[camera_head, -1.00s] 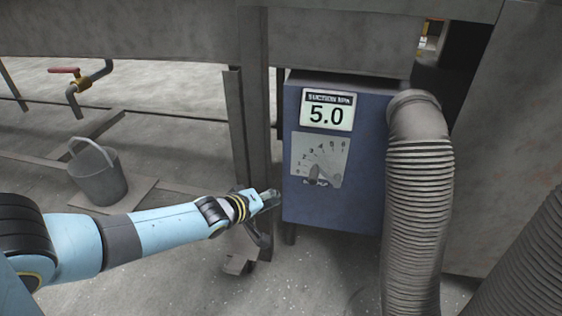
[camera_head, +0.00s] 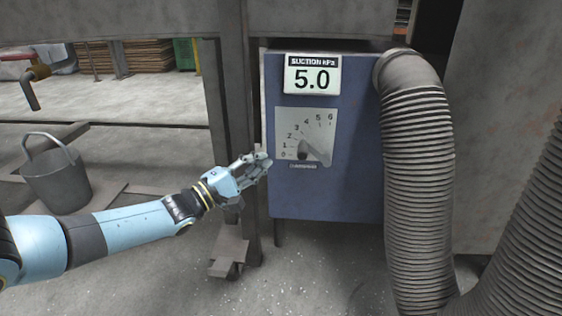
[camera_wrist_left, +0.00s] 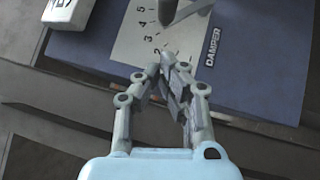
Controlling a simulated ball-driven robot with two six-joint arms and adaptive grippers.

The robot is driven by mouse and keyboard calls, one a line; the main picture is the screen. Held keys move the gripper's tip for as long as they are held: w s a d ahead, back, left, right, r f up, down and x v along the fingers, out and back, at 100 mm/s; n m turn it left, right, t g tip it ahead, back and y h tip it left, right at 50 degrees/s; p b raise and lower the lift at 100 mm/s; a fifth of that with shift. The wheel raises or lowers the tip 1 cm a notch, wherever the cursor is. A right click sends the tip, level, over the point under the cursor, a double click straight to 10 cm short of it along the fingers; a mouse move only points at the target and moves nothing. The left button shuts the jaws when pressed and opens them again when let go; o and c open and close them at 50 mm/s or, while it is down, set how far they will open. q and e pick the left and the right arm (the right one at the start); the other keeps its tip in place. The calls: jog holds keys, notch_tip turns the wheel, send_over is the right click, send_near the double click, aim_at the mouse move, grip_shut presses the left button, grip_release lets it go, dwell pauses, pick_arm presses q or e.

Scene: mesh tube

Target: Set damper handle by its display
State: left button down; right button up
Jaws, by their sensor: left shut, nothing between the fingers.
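The blue damper box (camera_head: 350,190) carries a suction display (camera_head: 312,80) that reads 5.0 kPa. Below it is a pale dial plate (camera_head: 290,118) with a scale from 0 to 6. A grey damper handle (camera_head: 305,151) sits at the lower middle of the plate; its exact pointing is hard to read. In the left wrist view the handle (camera_wrist_left: 171,10) is cut off by the top edge. My left gripper (camera_head: 263,162) is shut and empty, left of the dial plate near the box's left edge, apart from the handle. My right gripper is out of view.
A ribbed grey hose (camera_head: 418,170) runs down the box's right side. A metal post (camera_head: 236,120) stands just left of the box, behind my left gripper. A grey bucket (camera_head: 58,178) stands at the far left. Open floor lies below the box.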

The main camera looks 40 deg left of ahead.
aim_at(299, 143)
pick_arm(q)
jog(key=w+d, duration=0.2)
jog(key=w+d+r+b, duration=0.1)
jog(key=shift+w+d+r, duration=0.15)
jog(key=shift+w+d, duration=0.2)
jog(key=shift+w, duration=0.05)
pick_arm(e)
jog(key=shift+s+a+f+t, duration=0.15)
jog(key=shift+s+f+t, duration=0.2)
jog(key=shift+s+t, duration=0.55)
pick_arm(q)
jog(key=shift+r, duration=0.1)
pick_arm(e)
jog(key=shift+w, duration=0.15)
pick_arm(q)
jog(key=shift+w+d+r, duration=0.15)
jog(key=shift+d+r, duration=0.05)
jog(key=shift+w+d+r+p, duration=0.2)
jog(key=shift+d+r+p, duration=0.1)
jog(key=shift+d+p, duration=0.15)
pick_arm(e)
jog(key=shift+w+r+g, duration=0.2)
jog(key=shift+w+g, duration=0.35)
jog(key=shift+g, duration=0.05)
pick_arm(q)
jog(key=shift+s+a, duration=0.1)
jog(key=shift+a, duration=0.05)
